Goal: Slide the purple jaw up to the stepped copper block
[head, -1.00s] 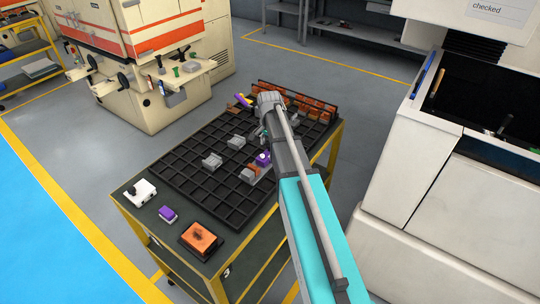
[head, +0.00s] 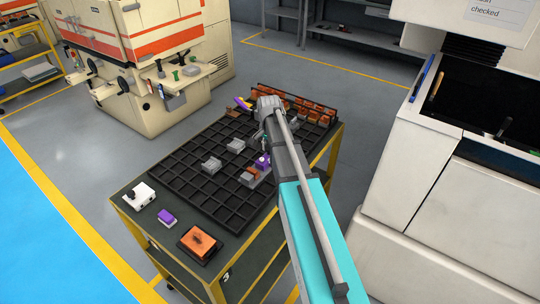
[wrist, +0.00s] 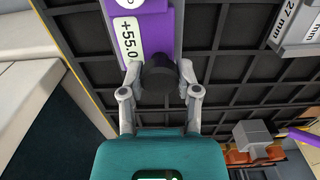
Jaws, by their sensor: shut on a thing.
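The purple jaw (head: 262,161) sits on a grey fixture (head: 255,182) on the dark gridded tray, next to my arm. In the wrist view the purple jaw (wrist: 150,28) carries a label reading +55.0 and a dark round knob (wrist: 160,76). My gripper (wrist: 160,80) is shut on that knob, with a finger on each side. A small copper piece (head: 251,171), seemingly the stepped copper block, shows just left of and below the jaw in the head view. The gap between them is too small to judge. The wrist view does not show the copper block.
The gridded tray (head: 205,187) lies on a yellow-framed cart. Grey blocks (head: 211,165) stand on it, and several copper pieces (head: 303,104) sit at its far end. A white box (head: 138,195), a purple block (head: 167,217) and a copper plate (head: 200,241) lie along the front edge.

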